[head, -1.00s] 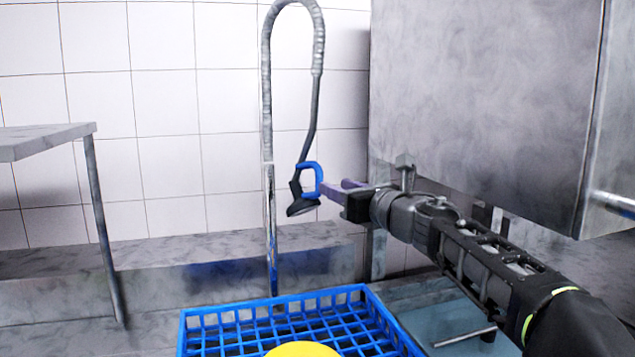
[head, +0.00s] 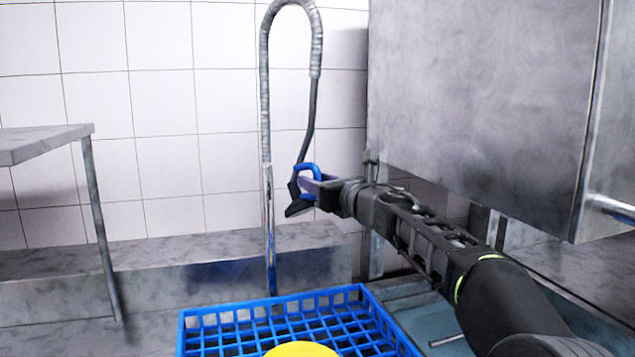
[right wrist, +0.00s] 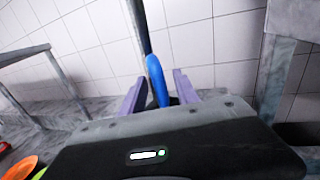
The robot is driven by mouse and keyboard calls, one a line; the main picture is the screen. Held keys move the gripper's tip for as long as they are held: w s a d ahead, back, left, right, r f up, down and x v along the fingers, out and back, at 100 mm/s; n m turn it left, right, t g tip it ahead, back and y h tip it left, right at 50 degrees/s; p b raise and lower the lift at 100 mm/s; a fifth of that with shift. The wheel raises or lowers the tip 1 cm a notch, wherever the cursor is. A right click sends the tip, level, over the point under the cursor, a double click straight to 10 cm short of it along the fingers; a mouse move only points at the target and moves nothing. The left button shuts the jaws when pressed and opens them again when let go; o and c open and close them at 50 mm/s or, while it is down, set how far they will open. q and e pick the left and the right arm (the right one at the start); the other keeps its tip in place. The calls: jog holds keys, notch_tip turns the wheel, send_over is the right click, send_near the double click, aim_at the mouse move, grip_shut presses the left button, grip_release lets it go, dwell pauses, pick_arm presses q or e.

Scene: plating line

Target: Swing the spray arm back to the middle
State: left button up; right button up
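The spray arm is a ribbed metal hose (head: 265,90) that rises from a thin post, arches over and hangs down on the right. Its black spray head (head: 297,208) with a blue loop handle (head: 309,168) is at the hanging end. My right gripper (head: 312,184) reaches in from the right at the handle. In the right wrist view the blue handle (right wrist: 157,82) stands between the two purple fingers (right wrist: 158,92), with a gap on both sides, so the gripper looks open around it. My left gripper is not in view.
A blue rack (head: 240,319) with a yellow item (head: 302,349) stands below the spray head. A large steel box (head: 470,90) stands at the right, above my right arm. A steel table (head: 45,142) is at the left. Air left of the hose is clear.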

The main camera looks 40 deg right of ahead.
grip_shut()
dwell(1.2)
